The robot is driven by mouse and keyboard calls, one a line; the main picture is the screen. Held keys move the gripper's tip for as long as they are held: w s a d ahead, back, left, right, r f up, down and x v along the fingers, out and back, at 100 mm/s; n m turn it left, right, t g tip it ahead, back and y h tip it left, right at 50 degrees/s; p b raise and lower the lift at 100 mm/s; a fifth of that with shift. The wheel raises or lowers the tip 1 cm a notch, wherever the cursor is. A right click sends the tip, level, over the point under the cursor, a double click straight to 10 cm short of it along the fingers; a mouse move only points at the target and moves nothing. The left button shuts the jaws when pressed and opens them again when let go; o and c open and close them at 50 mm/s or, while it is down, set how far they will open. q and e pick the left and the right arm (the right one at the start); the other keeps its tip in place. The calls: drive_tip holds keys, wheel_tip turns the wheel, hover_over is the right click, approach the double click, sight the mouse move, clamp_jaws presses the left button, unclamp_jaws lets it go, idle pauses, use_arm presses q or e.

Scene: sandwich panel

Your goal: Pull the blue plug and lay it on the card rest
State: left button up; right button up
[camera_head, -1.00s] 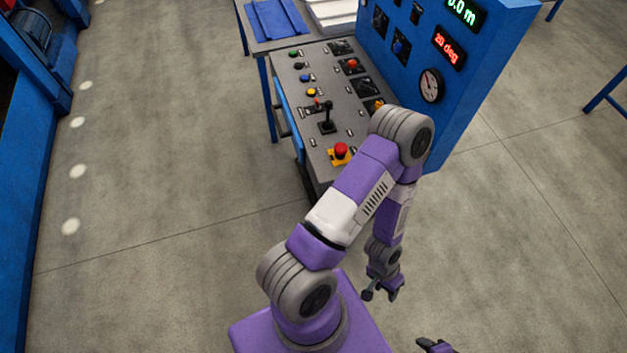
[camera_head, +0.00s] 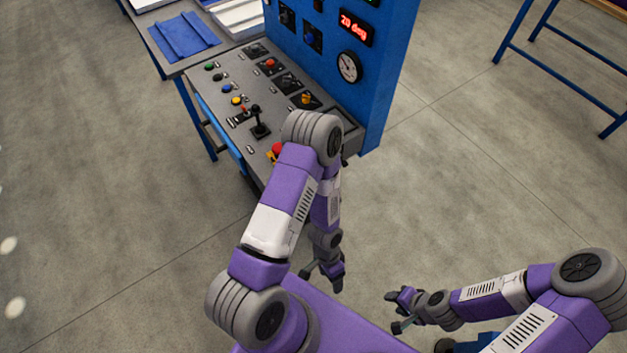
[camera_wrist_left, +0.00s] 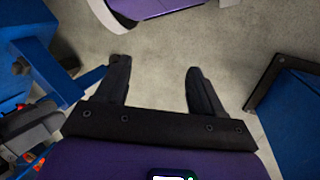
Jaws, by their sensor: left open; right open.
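A small blue piece on a dark plate (camera_head: 313,37), which looks like the blue plug, sits on the upright blue panel. I cannot tell for sure which thing is the card rest; a flat blue ridged piece (camera_head: 180,36) lies on the grey table left of the panel. My left gripper (camera_head: 322,277) is open and empty, low in front of the console and well apart from the plug. In the left wrist view its fingers (camera_wrist_left: 158,80) stand apart over bare floor. My right gripper (camera_head: 395,312) is open and empty at the lower right.
The sloping grey console (camera_head: 222,92) carries several buttons, a black joystick (camera_head: 259,128) and a red button (camera_head: 278,148), partly hidden by my left arm. A dial (camera_head: 349,67) is on the panel. A blue-legged table (camera_head: 545,55) stands upper right. The floor between is clear.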

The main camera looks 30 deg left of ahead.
use_arm(q)
drive_tip(key=w+a+f+m+g+y+b, duration=0.1)
drive_tip(key=a+f+m+y+b, duration=0.1)
drive_tip(key=a+f+m+y, duration=0.5)
drive_tip(key=w+a+f+m+g+y+b, duration=0.1)
drive_tip(key=a+f+m+y+b, duration=0.3)
drive_tip(key=m, duration=0.7)
drive_tip(key=w+a+r+m+t+y+b, duration=0.1)
drive_tip(key=w+r+m+t+y, duration=0.3)
drive_tip(key=w+m, duration=0.4)
drive_tip(key=w+r+m+t+y+b, duration=0.1)
drive_tip(key=w+r+m+t+y, duration=0.3)
drive_tip(key=w+r+m+t, duration=0.3)
drive_tip(key=w+r+m, duration=0.1)
drive_tip(key=w+m, duration=0.1)
drive_tip(key=w, duration=0.3)
drive_tip(key=shift+w+a+r+y, duration=0.25)
drive_tip(key=shift+a+r+y, duration=0.05)
drive_tip(key=shift+a+y, duration=0.1)
use_arm(e)
wheel_tip(320, 180, down, 10)
drive_tip(key=shift+r, duration=0.15)
use_arm(q)
drive_tip(key=shift+b+x, duration=0.55)
drive_tip(key=shift+x, duration=4)
use_arm(e)
drive_tip(key=shift+f, duration=0.3)
